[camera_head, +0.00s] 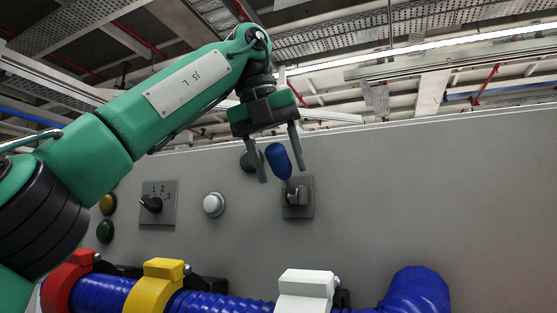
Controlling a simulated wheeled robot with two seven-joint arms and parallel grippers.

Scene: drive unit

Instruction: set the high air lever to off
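The air lever (280,164) has a blue handle on a grey wall mount (302,197), set on the grey panel. The handle points up and tilts to the left. My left gripper (282,174) comes down from above with its two fingers apart. My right gripper is not in the picture.
To the left on the grey panel (420,190) are a white button (213,204), a rotary switch (151,204), a yellow button (107,204) and a green button (105,231). A blue hose (415,292) with red, yellow and white clamps (305,286) runs along the bottom. The panel's right side is clear.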

